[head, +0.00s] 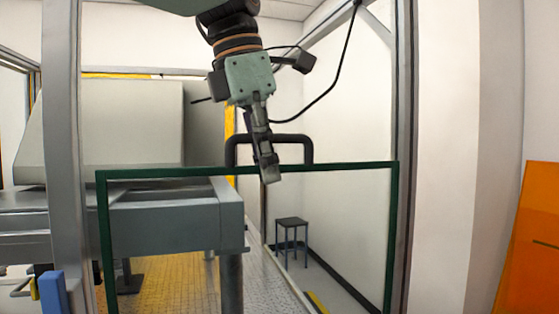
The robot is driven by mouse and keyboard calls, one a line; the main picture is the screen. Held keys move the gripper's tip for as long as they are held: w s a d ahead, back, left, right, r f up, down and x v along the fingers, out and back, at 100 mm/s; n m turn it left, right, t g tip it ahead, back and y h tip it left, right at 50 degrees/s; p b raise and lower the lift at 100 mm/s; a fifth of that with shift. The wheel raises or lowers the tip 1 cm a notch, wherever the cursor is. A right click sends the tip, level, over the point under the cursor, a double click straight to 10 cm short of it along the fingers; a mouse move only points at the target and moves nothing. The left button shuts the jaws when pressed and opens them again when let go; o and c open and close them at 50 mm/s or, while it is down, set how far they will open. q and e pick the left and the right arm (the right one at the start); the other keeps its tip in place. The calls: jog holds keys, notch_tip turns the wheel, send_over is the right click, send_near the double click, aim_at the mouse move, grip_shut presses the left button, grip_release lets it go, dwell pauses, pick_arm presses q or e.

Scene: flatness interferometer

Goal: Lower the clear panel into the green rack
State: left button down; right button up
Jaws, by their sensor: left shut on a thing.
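The clear panel (340,169) stands upright in the head view, see-through inside a thin dark green border. A black handle (300,139) rises from its top edge. The panel's lower edge is below the picture. I cannot make out a separate green rack in this view. My right gripper is not in view.
A grey bench (170,222) with a pale housing (120,125) stands behind the panel at left. A grey post (62,130) is close to its left side, another (403,100) to its right. A stool (291,222) stands behind. An orange board (530,240) is at far right.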

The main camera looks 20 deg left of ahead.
aim_at(266, 214)
pick_arm(q)
jog(key=shift+f+b, duration=0.3)
jog(key=shift+f+b, duration=3.2)
jog(key=c, duration=1.3)
grip_release()
jog(key=shift+s+r, duration=0.1)
jog(key=shift+c, duration=0.2)
jog(key=shift+v, duration=3.6)
jog(key=shift+r, duration=0.1)
jog(key=shift+s, duration=0.1)
